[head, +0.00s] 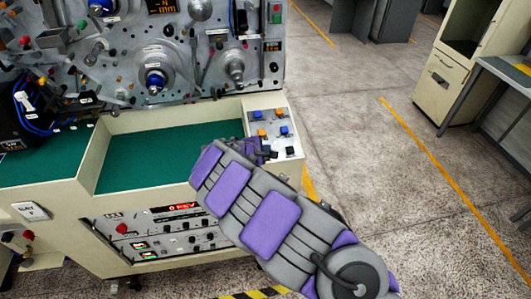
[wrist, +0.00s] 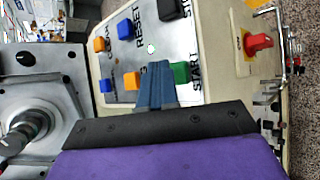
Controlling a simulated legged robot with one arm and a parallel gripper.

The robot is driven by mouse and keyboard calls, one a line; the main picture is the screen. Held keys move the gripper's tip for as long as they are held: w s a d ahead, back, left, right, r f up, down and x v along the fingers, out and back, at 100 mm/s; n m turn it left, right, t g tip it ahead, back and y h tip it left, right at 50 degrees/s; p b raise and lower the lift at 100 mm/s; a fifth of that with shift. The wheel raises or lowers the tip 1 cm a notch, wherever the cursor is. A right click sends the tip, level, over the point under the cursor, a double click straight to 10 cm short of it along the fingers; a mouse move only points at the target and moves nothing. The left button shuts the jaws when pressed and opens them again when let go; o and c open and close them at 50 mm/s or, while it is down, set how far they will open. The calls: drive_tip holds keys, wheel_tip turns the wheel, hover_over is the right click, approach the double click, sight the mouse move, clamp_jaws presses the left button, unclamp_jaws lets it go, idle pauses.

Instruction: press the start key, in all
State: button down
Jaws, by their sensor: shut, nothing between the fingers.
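The start key is a green block (wrist: 181,73) in the wrist view, with the word START printed beside it. It sits on a pale key panel (wrist: 205,30), which also shows in the head view (head: 254,109). My gripper (wrist: 157,66) is shut and empty, its blue-grey fingers pointing over the panel just left of the green key. I cannot tell whether they touch anything. In the head view my gripper (head: 262,148) is at the panel's lower left, and I cannot make out the green key there.
Other keys stand close by: a blue key (wrist: 125,28) near RESET, a black key (wrist: 171,9), an orange key (wrist: 133,80) and more. A red knob (wrist: 258,43) stands to the right. A green-floored tray (head: 140,160) lies left of my arm.

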drive_tip(key=shift+d, duration=0.1)
drive_tip(key=shift+f+b, duration=0.3)
drive_tip(key=shift+f, duration=0.05)
drive_tip(key=shift+w+f+b, duration=0.15)
drive_tip(key=shift+f+b, duration=0.15)
drive_tip(key=shift+f, duration=0.15)
idle(0.8)
drive_tip(key=shift+r, duration=0.15)
drive_tip(key=shift+s+r+p, duration=0.2)
drive_tip(key=shift+r+p, duration=0.4)
drive_tip(key=shift+r, duration=0.15)
drive_tip(key=shift+s+r+p, duration=0.1)
drive_tip(key=shift+r+p, duration=0.45)
drive_tip(key=shift+r, duration=0.2)
drive_tip(key=shift+s+d+r+p, duration=0.1)
drive_tip(key=shift+s+r+p, duration=0.2)
drive_tip(key=shift+r+p, duration=0.4)
drive_tip(key=shift+s+d+r+p, duration=0.1)
drive_tip(key=shift+s+r+p, duration=0.2)
drive_tip(key=shift+r, duration=0.6)
drive_tip(key=shift+w+r, duration=0.1)
